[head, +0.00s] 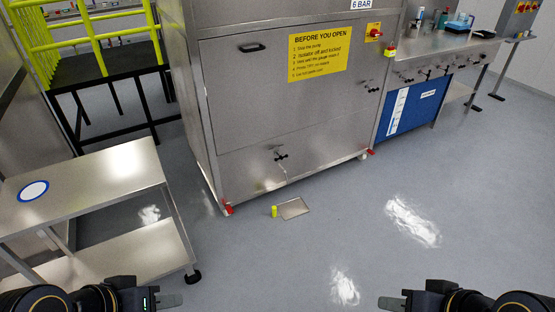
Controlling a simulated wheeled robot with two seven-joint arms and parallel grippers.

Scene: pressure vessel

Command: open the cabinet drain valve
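The large steel cabinet (235,120) stands in the middle of the head view. A small valve with a dark handle (280,156), which looks like the drain valve, sits low on its front. The handle looks roughly crosswise, but its exact setting is too small to tell. A thin pale line runs down from it. My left gripper (168,300) is at the bottom left edge and my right gripper (391,303) at the bottom right. Both are far from the valve, with open floor between. Each shows only as a short grey finger shape, so their opening is unclear.
A shallow metal tray (293,208) and a yellow-green cylinder (274,212) are on the floor before the cabinet. A steel cart (95,190) stands left, yellow railings (95,40) behind it. A workbench (440,50) stands right. The centre and right floor is free.

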